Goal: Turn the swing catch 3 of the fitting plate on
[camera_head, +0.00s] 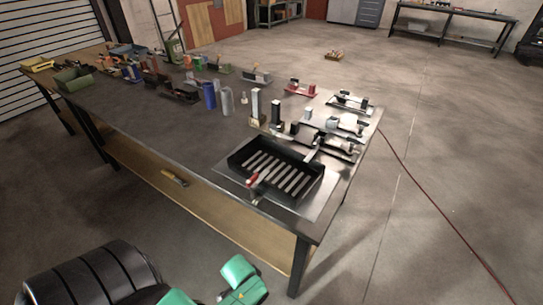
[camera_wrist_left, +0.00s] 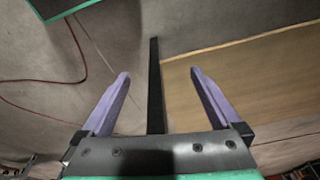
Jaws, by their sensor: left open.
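A metal plate (camera_head: 318,205) lies at the near right end of the long table and carries a black slatted tray (camera_head: 238,158). A small red-handled piece (camera_head: 253,181) stands at the tray's near edge. Several small fittings, including a black-and-silver one (camera_head: 340,143), stand behind the tray. I cannot tell which is the fitting plate or catch 3, nor its position. My left gripper (camera_wrist_left: 160,95) is open and empty in the left wrist view, its two purple fingers apart above the floor, near a table leg and shelf. My right gripper is not in view.
The table (camera_head: 150,125) has a lower wooden shelf (camera_head: 215,200) with a yellow-handled tool (camera_head: 174,178) on it. A dark table leg (camera_wrist_left: 155,85) crosses between my fingers in the wrist view. A red cable (camera_head: 430,195) lies on open floor to the right.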

